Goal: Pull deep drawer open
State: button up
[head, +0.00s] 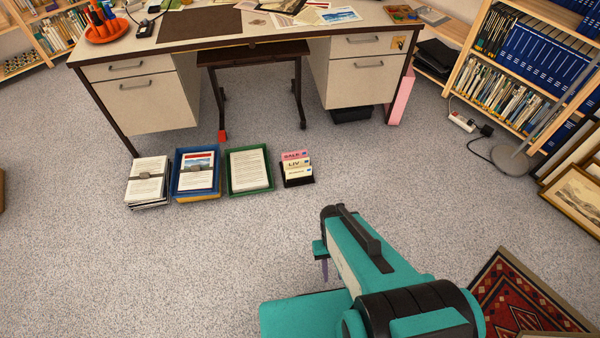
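A desk (185,50) with two pale pedestals stands at the back. The left pedestal has a shallow top drawer (112,70) and a deep drawer (150,108) below it, with a grey bar handle (135,84). The right pedestal also has a deep drawer (350,88), with a handle (369,64), under a shallow drawer (372,44). All these drawer fronts look closed. My teal and black arm is folded at the bottom, well short of the desk. My gripper (324,268) seems to show only as a small piece beside the arm; its fingers are not clear.
Paper trays (249,188) and a small card box (297,180) stand in a row on the carpet before the desk. A cable and power strip (462,121) lie at right near a bookcase (495,85). Framed prints (570,200) and a red rug (520,295) are at right.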

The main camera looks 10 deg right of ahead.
aim_at(351, 81)
jog(key=z, duration=4.75)
jog(key=i, duration=0.1)
jog(key=u, duration=3.4)
jog(key=i, duration=1.35)
jog(key=u, duration=0.3)
